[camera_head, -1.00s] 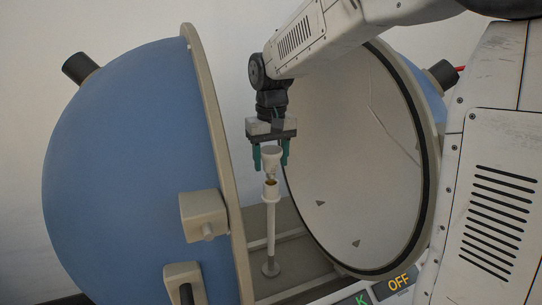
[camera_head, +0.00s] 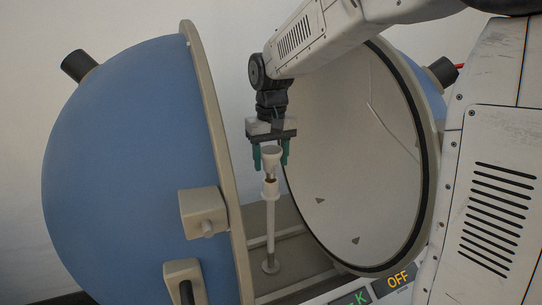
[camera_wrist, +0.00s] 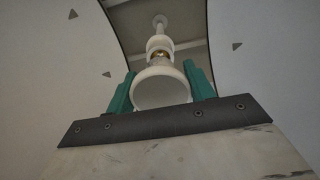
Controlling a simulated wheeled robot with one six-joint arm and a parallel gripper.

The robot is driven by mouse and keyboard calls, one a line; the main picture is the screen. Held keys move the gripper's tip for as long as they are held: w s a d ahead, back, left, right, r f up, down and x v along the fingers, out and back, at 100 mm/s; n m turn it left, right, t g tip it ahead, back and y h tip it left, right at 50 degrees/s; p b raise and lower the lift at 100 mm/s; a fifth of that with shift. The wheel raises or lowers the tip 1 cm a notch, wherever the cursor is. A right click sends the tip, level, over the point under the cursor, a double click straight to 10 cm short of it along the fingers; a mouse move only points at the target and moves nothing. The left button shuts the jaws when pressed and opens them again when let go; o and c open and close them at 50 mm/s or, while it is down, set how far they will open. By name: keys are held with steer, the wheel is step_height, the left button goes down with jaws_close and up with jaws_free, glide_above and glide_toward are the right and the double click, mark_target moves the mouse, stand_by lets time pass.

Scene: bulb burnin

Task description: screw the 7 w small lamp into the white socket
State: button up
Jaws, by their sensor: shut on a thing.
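The small lamp (camera_head: 271,157) is white, with a wide round top and a narrow neck ending in a brass-coloured base, seen in the wrist view. My gripper (camera_head: 270,157) has green fingers on both sides of the lamp's wide part and is shut on it; it also shows in the wrist view (camera_wrist: 160,90). The white socket (camera_head: 270,190) tops a slim upright post. The lamp is upright and in line above the socket, its base at the socket's mouth. I cannot tell whether the threads are engaged. The lamp (camera_wrist: 161,88) partly covers the socket (camera_wrist: 160,44) in the wrist view. No wattage mark is readable.
The blue half-sphere (camera_head: 130,170) stands open at left with a beige rim. The other half, with a pale interior (camera_head: 350,150), is close on the right. The post stands on a floor plate between them. A panel with an OFF label (camera_head: 398,280) is at the front.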

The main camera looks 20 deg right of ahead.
steer(key=shift+f, duration=0.8)
steer(key=o, duration=1.1)
steer(key=shift+c, duration=0.2)
steer(key=shift+r, duration=0.1)
